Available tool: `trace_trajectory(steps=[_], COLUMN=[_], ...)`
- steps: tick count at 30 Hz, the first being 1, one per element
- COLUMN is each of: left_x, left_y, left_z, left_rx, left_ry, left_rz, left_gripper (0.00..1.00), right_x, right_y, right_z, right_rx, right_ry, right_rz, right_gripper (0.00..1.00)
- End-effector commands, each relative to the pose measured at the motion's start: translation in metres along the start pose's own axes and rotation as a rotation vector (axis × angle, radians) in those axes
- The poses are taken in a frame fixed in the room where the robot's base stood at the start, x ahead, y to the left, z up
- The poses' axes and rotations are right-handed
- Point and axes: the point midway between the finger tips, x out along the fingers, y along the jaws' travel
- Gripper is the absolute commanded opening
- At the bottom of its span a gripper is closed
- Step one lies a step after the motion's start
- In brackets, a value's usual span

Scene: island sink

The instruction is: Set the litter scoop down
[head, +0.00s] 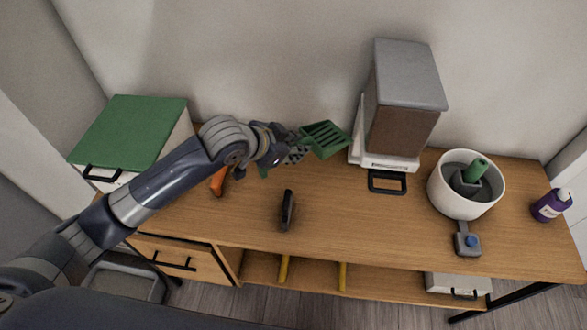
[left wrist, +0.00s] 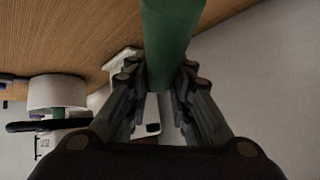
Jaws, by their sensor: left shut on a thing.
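The litter scoop (head: 325,139) has a green slotted head, which shows left of the tall grey-and-brown dispenser. My left gripper (head: 287,150) is shut on its handle, near the back of the wooden table (head: 350,215). In the left wrist view the green handle (left wrist: 168,40) runs between the two fingers of my left gripper (left wrist: 160,85). The gap between scoop and tabletop is hard to judge. The gripper and wrist hide part of the handle in the head view. My right gripper is in neither view.
A green-lidded box (head: 130,130) stands at the left, an orange item (head: 218,181) beside my arm. A dark object (head: 287,210) lies mid-table. The dispenser (head: 405,100), a white round pot (head: 465,195), a grey tool (head: 466,242) and a purple bottle (head: 549,206) are rightward. Tabletop right of the dark object is clear.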

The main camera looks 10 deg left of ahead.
Motion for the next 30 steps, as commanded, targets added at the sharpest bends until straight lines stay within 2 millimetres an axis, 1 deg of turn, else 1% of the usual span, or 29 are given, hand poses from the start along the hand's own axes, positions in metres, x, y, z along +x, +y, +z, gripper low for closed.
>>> trace_trajectory(steps=[1,3,6,11,18,22,30], left_x=[0.008,0.017,0.027,0.035,0.061,0.067,0.068], left_y=[0.003,0.005,0.008,0.01,0.018,0.016,0.016], left_z=[0.01,0.019,0.029,0.036,0.064,0.065,0.066], left_rx=[-0.001,-0.002,0.0,-0.001,0.0,0.002,0.001], left_ry=[-0.004,-0.003,-0.003,-0.001,-0.003,0.0,0.0], left_rz=[0.001,0.0,-0.001,-0.001,-0.001,-0.002,-0.002], left_gripper=[0.0,0.0,0.0,0.0,0.0,0.0,0.0], right_x=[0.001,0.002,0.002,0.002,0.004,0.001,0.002], right_y=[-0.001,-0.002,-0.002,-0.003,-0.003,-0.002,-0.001], right_z=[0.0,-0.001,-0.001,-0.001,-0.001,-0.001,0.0], right_rx=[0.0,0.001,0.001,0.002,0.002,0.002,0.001], right_ry=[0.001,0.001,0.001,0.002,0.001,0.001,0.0], right_rz=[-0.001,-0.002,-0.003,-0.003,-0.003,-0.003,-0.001], right_gripper=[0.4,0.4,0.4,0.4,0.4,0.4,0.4])
